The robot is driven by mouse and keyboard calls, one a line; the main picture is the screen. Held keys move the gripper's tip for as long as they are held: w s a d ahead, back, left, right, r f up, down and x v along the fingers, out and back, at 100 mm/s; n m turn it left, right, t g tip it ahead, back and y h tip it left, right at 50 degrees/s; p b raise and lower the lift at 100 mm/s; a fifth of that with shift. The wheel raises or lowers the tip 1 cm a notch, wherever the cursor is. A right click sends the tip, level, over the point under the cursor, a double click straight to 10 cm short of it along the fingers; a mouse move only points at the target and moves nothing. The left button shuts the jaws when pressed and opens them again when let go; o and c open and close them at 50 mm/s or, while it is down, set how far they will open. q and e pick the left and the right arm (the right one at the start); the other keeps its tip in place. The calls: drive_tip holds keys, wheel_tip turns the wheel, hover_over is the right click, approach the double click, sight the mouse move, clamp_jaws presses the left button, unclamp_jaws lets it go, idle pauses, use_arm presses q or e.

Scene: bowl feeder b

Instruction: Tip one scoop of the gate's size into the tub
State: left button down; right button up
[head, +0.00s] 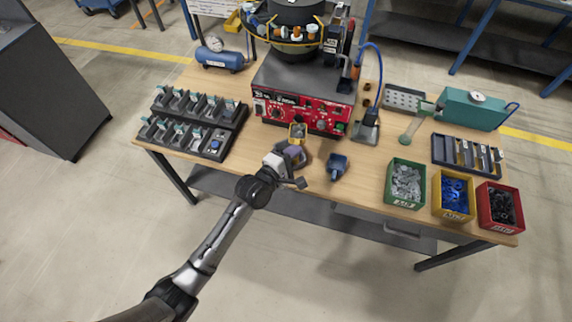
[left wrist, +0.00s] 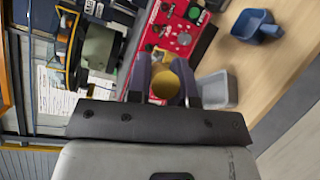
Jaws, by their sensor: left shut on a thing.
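My left gripper (head: 293,150) is shut on a yellow scoop (head: 298,130) in front of the red-fronted feeder unit (head: 300,112). In the left wrist view the yellow scoop (left wrist: 165,84) shows between the two purple-grey fingers. A small grey open container (left wrist: 217,90) sits just right of the fingers there; in the head view my gripper largely hides it. A blue scoop (head: 337,163) lies on the table to the right of my gripper, and it also shows in the left wrist view (left wrist: 255,26). The scoop's contents and the gate's size cannot be made out. My right gripper is not in view.
Green (head: 405,184), yellow (head: 453,196) and red (head: 500,206) bins of small parts stand at the table's right front. A dark rack (head: 468,155) is behind them. Dark trays (head: 190,125) fill the left side. The feeder bowl (head: 292,30) rises at the back.

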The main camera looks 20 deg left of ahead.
use_arm(q)
drive_tip(key=a+f+n+t+y+b, duration=0.35)
drive_tip(key=f+n+b, duration=0.35)
drive_tip(key=b, duration=0.7)
drive_tip(key=a+f+n+t+y+b, duration=0.25)
drive_tip(key=f+n+t+b, duration=0.25)
drive_tip(key=n+b, duration=0.65)
drive_tip(key=d+r+m+g+h+p, duration=0.3)
drive_tip(key=r+m+g+h+p, duration=0.2)
drive_tip(key=m+p, duration=1.3)
drive_tip(key=r+g+p, duration=0.1)
drive_tip(key=g+p, duration=0.2)
drive_tip(key=p, duration=0.4)
drive_tip(key=shift+w+d+r+h, duration=0.2)
drive_tip(key=shift+w+d+h, duration=0.05)
drive_tip(key=shift+w+h, duration=0.1)
idle(1.3)
